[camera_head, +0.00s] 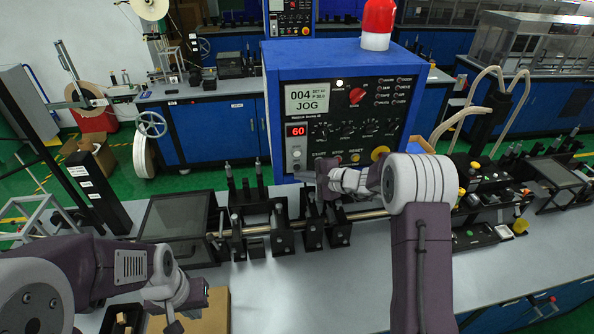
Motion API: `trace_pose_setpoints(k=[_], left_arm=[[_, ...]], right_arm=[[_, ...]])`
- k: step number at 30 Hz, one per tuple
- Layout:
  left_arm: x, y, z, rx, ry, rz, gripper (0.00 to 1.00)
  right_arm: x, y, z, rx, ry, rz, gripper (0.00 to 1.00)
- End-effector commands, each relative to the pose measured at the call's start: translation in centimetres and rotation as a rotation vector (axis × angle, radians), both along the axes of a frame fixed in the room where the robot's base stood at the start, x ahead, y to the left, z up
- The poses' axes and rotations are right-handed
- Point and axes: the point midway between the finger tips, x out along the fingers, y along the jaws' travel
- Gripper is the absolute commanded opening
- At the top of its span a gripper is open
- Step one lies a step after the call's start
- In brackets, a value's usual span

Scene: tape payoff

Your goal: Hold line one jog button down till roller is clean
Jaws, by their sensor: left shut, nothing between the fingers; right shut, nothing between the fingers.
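The blue control cabinet (345,62) stands at the back of the bench, its black panel facing me. Its display (307,98) reads "004" and "JOG", and a small red readout (297,131) shows 60. My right gripper (319,178) is shut and empty at the panel's lower left, in front of the bottom button row. It hides part of that row, so I cannot tell which button it touches. Rollers and a metal shaft (362,215) sit in black brackets below the panel; whether a roller is clean is too small to tell. My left gripper (176,322) is shut and empty, low at left.
A red lamp (378,22) tops the cabinet. A dark flat tray (172,222) stands left of the brackets, and a cardboard box (212,312) lies near my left gripper. The grey bench front (310,290) is clear.

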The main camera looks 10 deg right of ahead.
Motion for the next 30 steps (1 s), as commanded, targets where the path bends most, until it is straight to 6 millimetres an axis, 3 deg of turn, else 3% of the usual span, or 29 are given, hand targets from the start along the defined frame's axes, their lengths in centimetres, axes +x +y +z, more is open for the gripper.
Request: trace_pose_setpoints(k=[5,18,30], left_arm=[[0.0,0.0,-0.5,0.000,0.000,0.000,0.00],[0.0,0.0,-4.0,0.000,0.000,0.000,0.00],[0.0,0.0,-4.0,0.000,0.000,0.000,0.00]], right_arm=[[-0.3,0.0,-0.2,0.000,0.000,0.000,0.00],[-4.5,0.0,-0.3,-0.001,-0.001,-0.001,0.00],[-5.0,0.0,0.0,0.000,0.000,0.000,0.00]])
